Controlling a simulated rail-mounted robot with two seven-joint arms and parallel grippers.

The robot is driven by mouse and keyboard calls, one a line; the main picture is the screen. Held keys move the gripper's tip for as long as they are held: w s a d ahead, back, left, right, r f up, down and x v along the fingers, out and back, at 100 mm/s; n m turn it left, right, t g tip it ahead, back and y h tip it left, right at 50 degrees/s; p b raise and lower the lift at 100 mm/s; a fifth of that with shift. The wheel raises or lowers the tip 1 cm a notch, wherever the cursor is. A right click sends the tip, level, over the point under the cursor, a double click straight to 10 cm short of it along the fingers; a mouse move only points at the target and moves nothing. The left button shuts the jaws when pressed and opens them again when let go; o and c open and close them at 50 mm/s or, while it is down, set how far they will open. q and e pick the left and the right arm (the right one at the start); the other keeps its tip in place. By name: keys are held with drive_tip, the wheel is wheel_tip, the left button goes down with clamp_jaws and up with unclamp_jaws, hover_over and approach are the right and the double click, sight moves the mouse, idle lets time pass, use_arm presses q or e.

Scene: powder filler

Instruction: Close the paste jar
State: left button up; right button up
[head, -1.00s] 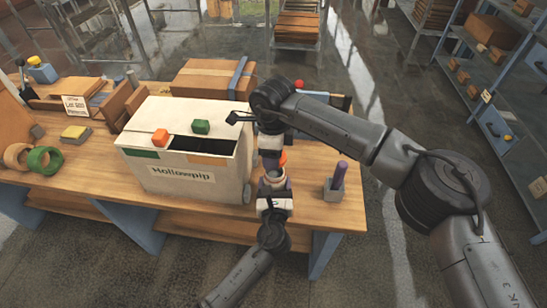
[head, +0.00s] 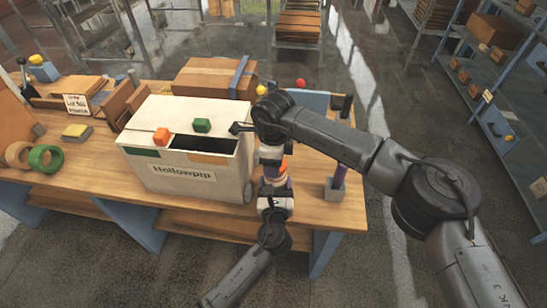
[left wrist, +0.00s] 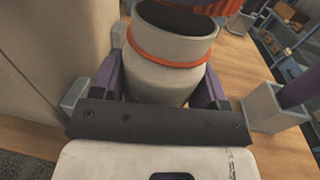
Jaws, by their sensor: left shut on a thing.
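The pale paste jar (left wrist: 165,75) has an orange ring round its neck and a dark open mouth in the left wrist view. My left gripper (left wrist: 165,92) is shut on the jar, a purple finger on each side. In the head view, the jar (head: 275,182) stands in my left gripper (head: 274,190) at the table's front, partly hidden. My right gripper (head: 271,167) points down from just above it; its fingertips are unclear. An orange part (left wrist: 222,5) shows at the top edge of the left wrist view; I cannot tell whether it is the lid.
A large white box (head: 190,180) labelled Hollowpip stands close to the left of the jar. A grey holder (head: 335,190) with a purple upright piece stands to the right. Tape rolls (head: 45,158) lie far left. The wooden table (head: 310,215) has bare room at front right.

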drive_tip(key=shift+f, duration=0.6)
